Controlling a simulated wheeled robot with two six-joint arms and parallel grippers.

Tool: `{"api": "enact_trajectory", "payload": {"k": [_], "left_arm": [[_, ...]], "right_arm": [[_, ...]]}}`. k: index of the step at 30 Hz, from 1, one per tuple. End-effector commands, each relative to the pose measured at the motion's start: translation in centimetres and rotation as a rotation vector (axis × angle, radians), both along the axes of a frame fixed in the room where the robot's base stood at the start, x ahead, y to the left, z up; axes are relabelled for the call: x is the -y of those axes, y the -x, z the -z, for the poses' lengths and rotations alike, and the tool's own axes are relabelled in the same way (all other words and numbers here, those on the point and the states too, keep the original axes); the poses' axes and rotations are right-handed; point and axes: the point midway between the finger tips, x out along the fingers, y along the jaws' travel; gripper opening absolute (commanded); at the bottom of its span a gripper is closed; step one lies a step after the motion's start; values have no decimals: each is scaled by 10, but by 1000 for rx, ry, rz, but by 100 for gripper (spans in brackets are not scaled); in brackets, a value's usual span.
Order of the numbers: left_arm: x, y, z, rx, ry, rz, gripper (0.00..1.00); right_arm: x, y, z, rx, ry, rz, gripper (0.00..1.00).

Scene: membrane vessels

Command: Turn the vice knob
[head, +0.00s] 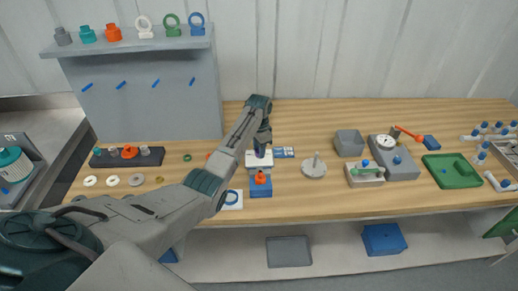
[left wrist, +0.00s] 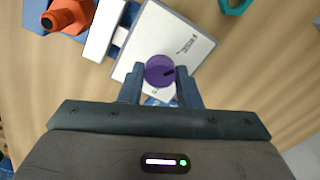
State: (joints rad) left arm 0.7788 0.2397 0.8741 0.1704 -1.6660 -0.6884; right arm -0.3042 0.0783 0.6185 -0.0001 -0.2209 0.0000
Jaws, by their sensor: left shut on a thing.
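The purple knob (left wrist: 160,70) stands on a white block with small dark print (left wrist: 188,38), which I take for the vice. In the head view the white block (head: 259,164) is on the bench below my left gripper (head: 260,148), and a bit of purple shows under the gripper. In the left wrist view the two blue fingers of my left gripper (left wrist: 160,75) are on either side of the knob, shut on it. A dark mark shows on the knob's top. My right gripper is not in view.
A blue block (head: 261,189) with an orange fitting (head: 261,177) stands close in front of the white block. A round grey plate with a post (head: 313,168) is to the right. A grey bin (head: 349,143) and a green tray (head: 452,171) are farther right.

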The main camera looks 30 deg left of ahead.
Motion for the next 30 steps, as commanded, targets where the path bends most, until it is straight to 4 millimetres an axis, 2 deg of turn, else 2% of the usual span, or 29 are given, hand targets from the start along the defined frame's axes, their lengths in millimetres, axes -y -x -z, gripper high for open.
{"api": "enact_trajectory", "payload": {"k": [11, 30], "left_arm": [[0, 0, -3, 0, 0, 155, 8], [0, -1, -3, 2, -1, 749, 8]], "right_arm": [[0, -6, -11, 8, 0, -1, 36], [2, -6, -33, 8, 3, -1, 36]]}}
